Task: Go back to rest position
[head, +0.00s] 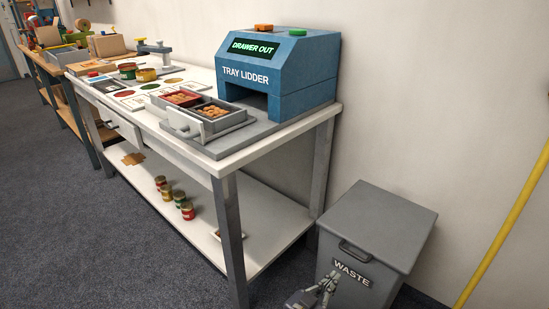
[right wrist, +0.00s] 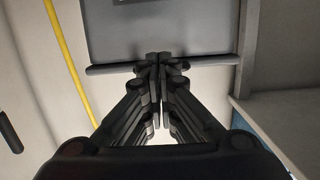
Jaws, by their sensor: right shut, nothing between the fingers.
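My right gripper (head: 327,285) shows at the bottom of the head view, in front of the grey waste bin. In the right wrist view its two black fingers (right wrist: 158,62) are together at the tips, with nothing between them. My left gripper is not in the head view.
The white workbench (head: 262,147) carries a blue tray lidder (head: 290,60) and a drawn-out drawer with a tray of brown chestnuts (head: 211,110). The waste bin (head: 378,225) stands right of the bench. A yellow pole (head: 510,220) leans at the right. Carpet is clear in front.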

